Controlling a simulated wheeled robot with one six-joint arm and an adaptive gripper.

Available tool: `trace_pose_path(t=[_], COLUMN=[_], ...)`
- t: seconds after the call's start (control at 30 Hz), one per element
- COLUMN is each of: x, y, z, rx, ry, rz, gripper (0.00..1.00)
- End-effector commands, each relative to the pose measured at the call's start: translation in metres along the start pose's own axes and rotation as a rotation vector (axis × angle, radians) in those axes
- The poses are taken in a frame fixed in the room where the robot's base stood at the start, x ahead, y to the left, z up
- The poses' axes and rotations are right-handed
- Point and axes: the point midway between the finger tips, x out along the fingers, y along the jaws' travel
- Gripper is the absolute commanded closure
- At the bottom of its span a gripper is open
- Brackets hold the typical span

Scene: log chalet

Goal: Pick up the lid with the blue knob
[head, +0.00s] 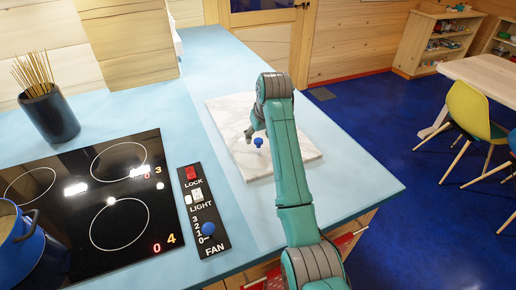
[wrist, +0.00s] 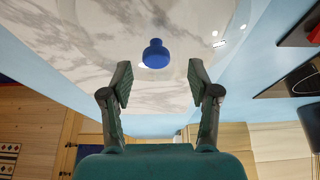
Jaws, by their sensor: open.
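The lid's round blue knob (head: 258,142) shows above a white marble board (head: 220,112) on the counter. In the wrist view the knob (wrist: 156,53) stands ahead of my fingers, near the middle. The lid's body seems to be clear glass; a faint curved edge and small bright glints show around the knob, with marble veins seen through it. My gripper (wrist: 159,82) is open and empty, its two fingers apart on either side of the knob's line and not touching it. In the head view my gripper (head: 250,131) is beside the knob, partly hidden by my arm.
A black cooktop (head: 95,200) with a blue pot (head: 28,250) is at left, beside a panel (head: 203,212) of switches. A dark cup of sticks (head: 48,112) stands behind. The counter right of the board is clear. A table (head: 490,78) and chairs stand at far right.

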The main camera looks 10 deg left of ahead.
Motion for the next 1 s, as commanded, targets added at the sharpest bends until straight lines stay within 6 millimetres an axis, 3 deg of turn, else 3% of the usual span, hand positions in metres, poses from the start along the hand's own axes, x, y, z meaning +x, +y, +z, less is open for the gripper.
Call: trace_pose_path(t=[0.23, 0.53, 0.57, 0.8, 1.0], x=[0.033, 0.038, 0.038, 0.038, 0.038], y=[0.003, 0.003, 0.003, 0.003, 0.004], z=[0.002, 0.001, 0.001, 0.002, 0.002], rx=[0.001, 0.001, 0.001, 0.001, 0.001], ry=[-0.002, 0.000, 0.000, -0.001, -0.001], rz=[-0.001, 0.000, 0.000, 0.000, 0.000], gripper=[0.39, 0.39, 0.42, 1.00, 1.00])
